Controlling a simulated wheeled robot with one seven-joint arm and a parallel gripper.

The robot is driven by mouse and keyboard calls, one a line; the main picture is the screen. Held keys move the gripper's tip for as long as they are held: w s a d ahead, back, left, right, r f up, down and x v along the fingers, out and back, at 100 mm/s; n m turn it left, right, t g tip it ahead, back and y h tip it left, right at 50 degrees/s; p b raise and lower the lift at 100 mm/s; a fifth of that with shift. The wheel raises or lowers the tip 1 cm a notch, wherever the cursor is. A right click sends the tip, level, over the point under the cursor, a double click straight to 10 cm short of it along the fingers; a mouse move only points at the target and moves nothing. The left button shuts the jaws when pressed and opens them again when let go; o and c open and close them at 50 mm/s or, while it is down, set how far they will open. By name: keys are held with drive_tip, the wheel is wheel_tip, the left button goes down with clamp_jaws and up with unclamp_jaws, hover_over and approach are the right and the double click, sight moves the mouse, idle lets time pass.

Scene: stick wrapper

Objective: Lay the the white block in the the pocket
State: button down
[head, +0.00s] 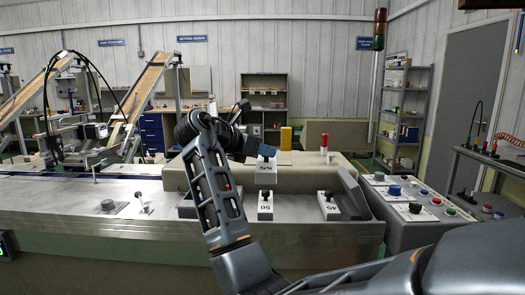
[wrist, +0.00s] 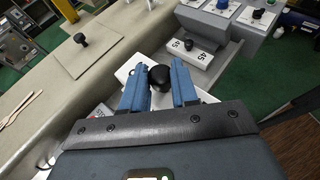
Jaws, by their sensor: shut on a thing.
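My gripper (head: 267,150) has blue fingers, shut on the black knob of a white block (head: 264,173) marked 55. The block hangs upright in front of the beige ledge. In the wrist view, the blue fingers (wrist: 160,85) stand on both sides of the black knob (wrist: 159,78), with the white block (wrist: 128,68) below, partly hidden. Two similar white blocks, marked 50 (head: 265,208) and 45 (head: 328,208), sit lower in the metal bed. Which recess is the pocket, I cannot tell; my arm hides part of the bed.
The beige ledge (head: 345,180) runs behind the blocks. A control panel (head: 410,205) with knobs and buttons is on the right. The metal deck (head: 60,200) at left is mostly bare.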

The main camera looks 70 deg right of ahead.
drive_tip(key=shift+w+a+f, duration=0.15)
drive_tip(key=shift+a+f, duration=0.1)
drive_tip(key=shift+a, duration=0.4)
drive_tip(key=shift+a+f+n+t, duration=0.25)
drive_tip(key=shift+f+n+t, duration=0.25)
drive_tip(key=shift+f+t, duration=0.15)
drive_tip(key=w+a+f+n+t+y, duration=0.2)
drive_tip(key=a+f+n+t+y, duration=0.4)
drive_tip(key=a+f, duration=1.1)
drive_tip(key=w+a+f+n+t+y, duration=0.1)
drive_tip(key=a+f+n+t+y, duration=0.5)
drive_tip(key=f, duration=1.9)
drive_tip(key=a+n+t, duration=0.5)
drive_tip(key=a+n, duration=0.4)
drive_tip(key=a, duration=0.3)
drive_tip(key=shift+w+a+n+y, duration=0.15)
drive_tip(key=shift+w+n+y, duration=0.15)
drive_tip(key=shift+w, duration=0.1)
drive_tip(key=shift+t, duration=0.25)
